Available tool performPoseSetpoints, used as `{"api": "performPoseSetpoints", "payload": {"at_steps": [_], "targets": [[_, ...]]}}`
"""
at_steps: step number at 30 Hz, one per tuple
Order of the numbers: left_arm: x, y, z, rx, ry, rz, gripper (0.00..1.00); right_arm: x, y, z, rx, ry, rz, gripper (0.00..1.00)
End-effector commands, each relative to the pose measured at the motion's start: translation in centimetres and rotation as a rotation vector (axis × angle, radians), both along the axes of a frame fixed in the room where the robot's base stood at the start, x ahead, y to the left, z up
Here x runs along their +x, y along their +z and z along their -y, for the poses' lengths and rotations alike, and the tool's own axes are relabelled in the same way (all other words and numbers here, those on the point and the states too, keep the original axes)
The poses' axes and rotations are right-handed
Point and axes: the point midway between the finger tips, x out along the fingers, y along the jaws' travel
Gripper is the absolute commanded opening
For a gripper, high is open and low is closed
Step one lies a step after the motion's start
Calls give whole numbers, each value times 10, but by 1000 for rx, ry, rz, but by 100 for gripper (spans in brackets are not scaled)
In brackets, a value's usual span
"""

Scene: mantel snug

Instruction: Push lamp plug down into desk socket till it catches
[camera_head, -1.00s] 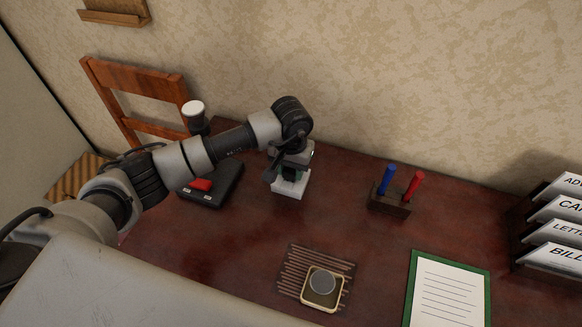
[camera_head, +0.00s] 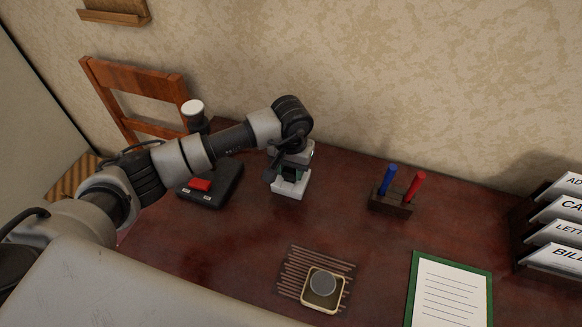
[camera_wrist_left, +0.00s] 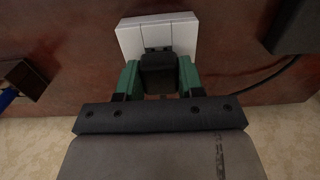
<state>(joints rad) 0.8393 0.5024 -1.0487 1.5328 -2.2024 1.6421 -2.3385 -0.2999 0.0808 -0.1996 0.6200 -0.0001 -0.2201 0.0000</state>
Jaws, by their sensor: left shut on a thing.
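The desk socket is a white block (camera_head: 291,188) on the dark red desk, below my left gripper; it also shows in the left wrist view (camera_wrist_left: 128,40). My left gripper (camera_head: 287,172) points down over it. In the left wrist view its green fingers (camera_wrist_left: 158,76) are shut on the black lamp plug (camera_wrist_left: 158,72), one on each side. The plug is against or just above the socket's middle, where dark openings show beside it. I cannot tell how deep it sits. My right gripper is not in view.
A black box with a red switch (camera_head: 200,185) stands left of the socket. A pen holder (camera_head: 390,203) with a blue and a red pen is to the right. A slatted mat with a square dish (camera_head: 322,306) lies in front, beside a green clipboard (camera_head: 448,292). A letter rack (camera_head: 545,235) stands far right.

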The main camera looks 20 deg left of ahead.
Motion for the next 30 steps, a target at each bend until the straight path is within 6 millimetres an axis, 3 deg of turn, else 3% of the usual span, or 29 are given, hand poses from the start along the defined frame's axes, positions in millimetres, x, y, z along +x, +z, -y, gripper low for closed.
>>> {"api": "performPoseSetpoints", "payload": {"at_steps": [30], "targets": [[0, -2, 0, 0, 0, 0, 9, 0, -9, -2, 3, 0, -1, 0]]}}
